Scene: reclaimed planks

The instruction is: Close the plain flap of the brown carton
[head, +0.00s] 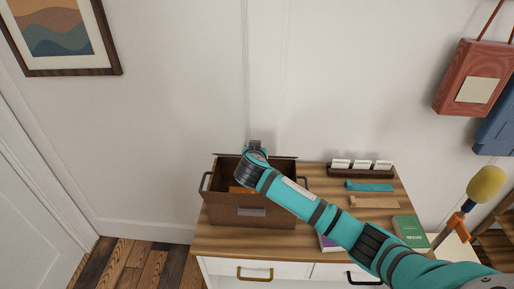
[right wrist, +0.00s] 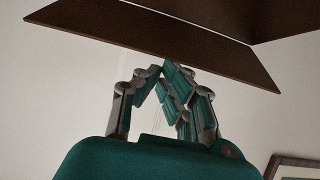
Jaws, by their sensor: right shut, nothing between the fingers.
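The brown carton (head: 222,213) stands on the wooden top of a white cabinet, with a label on its front and a handle at each side. It is open at the top. A thin brown flap (head: 284,157) shows along its back edge; in the right wrist view a brown panel (right wrist: 140,38) hangs over my fingers. My right gripper (head: 255,146) is at the carton's back edge, its arm crossing over the right part of the carton. In the wrist view its fingers (right wrist: 170,75) are together and empty, close to the panel's edge; contact cannot be told. My left gripper is out of view.
Something orange (head: 237,189) lies inside the carton. To the right are a card rack (head: 345,172), a teal item (head: 370,187), a tan item (head: 373,202) and a green book (head: 411,232). A purple item (head: 327,244) is partly under my arm. The wall is close behind.

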